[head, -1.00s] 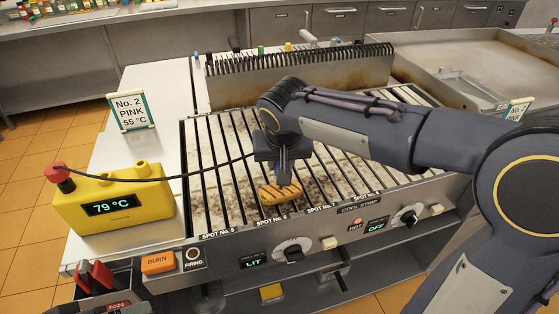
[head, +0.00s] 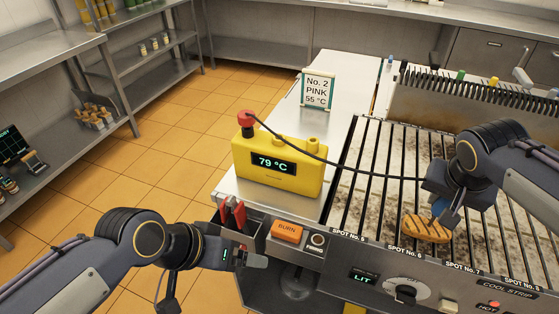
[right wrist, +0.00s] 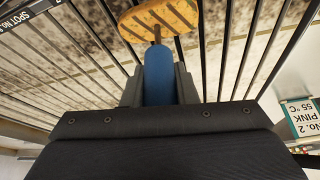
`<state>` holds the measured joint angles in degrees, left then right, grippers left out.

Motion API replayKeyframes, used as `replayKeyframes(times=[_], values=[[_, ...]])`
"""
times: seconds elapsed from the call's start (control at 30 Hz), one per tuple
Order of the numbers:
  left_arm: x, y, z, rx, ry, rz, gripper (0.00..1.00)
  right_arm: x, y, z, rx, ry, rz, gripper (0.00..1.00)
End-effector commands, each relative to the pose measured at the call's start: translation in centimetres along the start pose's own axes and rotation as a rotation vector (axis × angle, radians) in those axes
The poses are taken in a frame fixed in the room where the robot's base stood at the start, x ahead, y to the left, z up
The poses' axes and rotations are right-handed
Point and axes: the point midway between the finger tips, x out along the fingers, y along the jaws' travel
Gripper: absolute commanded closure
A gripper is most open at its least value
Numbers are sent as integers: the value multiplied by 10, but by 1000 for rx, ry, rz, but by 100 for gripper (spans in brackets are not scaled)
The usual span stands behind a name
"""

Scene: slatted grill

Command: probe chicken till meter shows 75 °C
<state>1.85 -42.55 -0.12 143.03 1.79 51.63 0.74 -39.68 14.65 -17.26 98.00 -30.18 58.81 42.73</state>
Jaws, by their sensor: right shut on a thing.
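The grilled chicken piece (head: 425,230), golden with dark grill marks, lies on the grill bars near the front, by the spot No. 6 label. My right gripper (head: 442,208) is shut on the blue-handled probe (right wrist: 158,75) just above it. In the right wrist view the probe's thin metal tip meets the chicken (right wrist: 160,18); how deep it goes I cannot tell. The yellow meter (head: 280,170) on the steel ledge reads 79 °C, and a black cable runs from it toward the probe. My left gripper (head: 250,258) is at the front, beside a holder with red-handled items; its jaw opening is unclear.
A sign (head: 318,89) reading No. 2 PINK 55 °C stands on the ledge behind the meter. The red-handled items (head: 234,214) stand close to my left gripper.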

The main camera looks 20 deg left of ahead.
Motion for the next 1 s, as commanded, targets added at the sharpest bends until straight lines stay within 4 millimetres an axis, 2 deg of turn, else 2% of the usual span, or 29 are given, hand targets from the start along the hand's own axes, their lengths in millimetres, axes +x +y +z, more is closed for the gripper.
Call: replayKeyframes(times=[0.17,0.73,1.0], values=[[-8,3,-4,0,0,0,11,-10,0,-4,0,1,-1,100],[-46,21,-23,0,0,0,11,-63,0,-26,0,1,-1,100],[-46,21,-23,0,0,0,11,-65,0,-27,0,0,0,100]])
